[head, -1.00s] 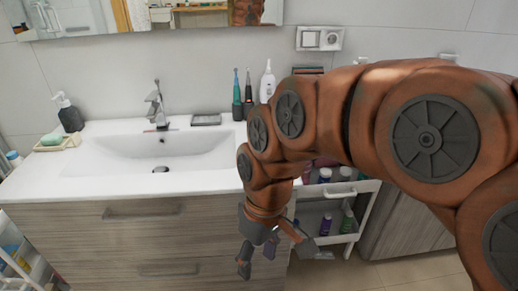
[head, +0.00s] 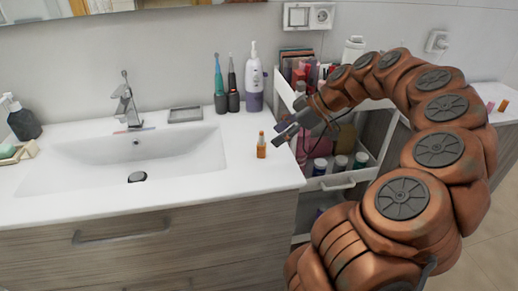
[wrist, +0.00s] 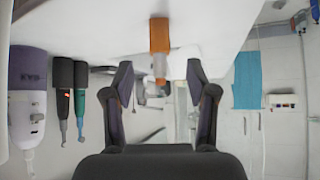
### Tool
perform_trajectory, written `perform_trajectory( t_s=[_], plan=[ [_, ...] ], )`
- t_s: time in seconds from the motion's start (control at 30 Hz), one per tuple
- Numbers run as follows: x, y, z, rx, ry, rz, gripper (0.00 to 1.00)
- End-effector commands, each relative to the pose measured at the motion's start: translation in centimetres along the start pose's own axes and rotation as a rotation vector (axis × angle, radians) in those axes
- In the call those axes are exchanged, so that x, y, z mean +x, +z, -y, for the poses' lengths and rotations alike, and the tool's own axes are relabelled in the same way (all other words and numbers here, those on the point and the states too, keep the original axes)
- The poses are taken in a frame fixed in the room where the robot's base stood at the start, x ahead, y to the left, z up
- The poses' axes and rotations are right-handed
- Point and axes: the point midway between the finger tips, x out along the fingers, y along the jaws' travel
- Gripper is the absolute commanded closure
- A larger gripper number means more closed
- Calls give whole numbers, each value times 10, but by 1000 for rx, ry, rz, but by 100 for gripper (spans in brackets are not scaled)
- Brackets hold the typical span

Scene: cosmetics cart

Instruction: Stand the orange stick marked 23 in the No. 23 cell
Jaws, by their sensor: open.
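The orange stick (head: 261,146) stands upright on the white counter near its right front corner; its number is not readable. In the wrist view the orange stick (wrist: 159,36) appears upside down, in line with the gap between the fingers. My gripper (head: 284,130) is beside it on the right, a little above the counter, reaching over from the cart side. In the wrist view my gripper (wrist: 159,80) is open, with nothing held between its fingers. I cannot make out the No. 23 cell; the arm and items hide part of the cart top.
The cart (head: 345,180) stands right of the counter, its top crowded with cosmetics and its lower shelves holding bottles. A purple and white bottle (head: 254,85) and electric toothbrushes (head: 220,90) stand behind the stick. The sink (head: 135,160) is to the left.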

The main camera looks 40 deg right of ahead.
Motion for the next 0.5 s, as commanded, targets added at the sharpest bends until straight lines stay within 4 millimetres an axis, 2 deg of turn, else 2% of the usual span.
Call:
perform_trajectory(
  t_s=[0.5],
  plan=[
    [37,-3,1,-1,-5,2,43]
  ],
)
